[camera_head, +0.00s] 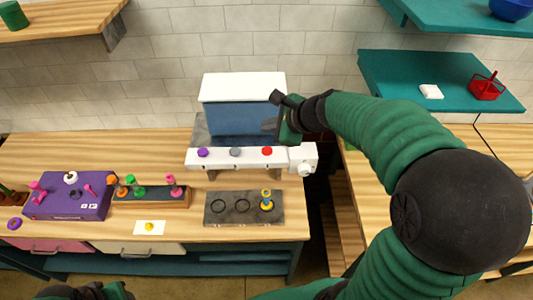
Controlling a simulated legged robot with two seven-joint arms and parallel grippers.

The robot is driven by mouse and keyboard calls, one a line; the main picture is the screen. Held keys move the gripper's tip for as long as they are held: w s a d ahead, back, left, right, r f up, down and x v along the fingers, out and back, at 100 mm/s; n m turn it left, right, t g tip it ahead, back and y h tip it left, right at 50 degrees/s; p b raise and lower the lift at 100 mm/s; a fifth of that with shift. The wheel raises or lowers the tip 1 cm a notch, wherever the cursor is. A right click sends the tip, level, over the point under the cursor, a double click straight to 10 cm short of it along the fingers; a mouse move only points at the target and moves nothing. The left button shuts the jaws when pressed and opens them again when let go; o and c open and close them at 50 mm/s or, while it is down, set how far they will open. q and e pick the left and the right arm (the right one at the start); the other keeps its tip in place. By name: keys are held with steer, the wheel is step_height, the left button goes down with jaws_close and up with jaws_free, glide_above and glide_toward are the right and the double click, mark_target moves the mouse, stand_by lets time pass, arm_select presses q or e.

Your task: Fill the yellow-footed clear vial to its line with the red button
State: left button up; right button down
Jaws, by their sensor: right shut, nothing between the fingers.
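The dispenser has a white lid, a blue tank (240,120) and a white front bar with a purple, a grey and a red button (267,150). A small vial with yellow parts (267,203) stands upright at the right end of a dark grey mat (243,218) in front of the dispenser. It is too small for me to read its line or its level. My right gripper (283,138) is at the tank's right side, above and slightly right of the red button. It is shut and empty. My left gripper does not show; only dark parts of that arm show at the bottom left.
A purple box (68,205) and a rack of colored pieces (150,196) stand left on the wooden bench. A white card with a yellow item (149,227) lies near the front edge. Teal shelves (400,70) hang at the upper right. My right arm covers much of the right side.

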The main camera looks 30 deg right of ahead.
mark_target(269, 152)
step_height(269, 152, down, 6)
steer(key=b, duration=0.4)
steer(key=shift+w, duration=0.15)
steer(key=shift+d+f+b, duration=0.15)
steer(key=shift+f+b, duration=0.2)
steer(key=shift+b, duration=0.15)
steer(key=shift+d+f, duration=0.1)
steer(key=shift+d, duration=0.15)
steer(key=shift+a, duration=0.1)
steer(key=shift+a, duration=0.3)
steer(key=shift+d, duration=0.3)
steer(key=shift+a, duration=0.2)
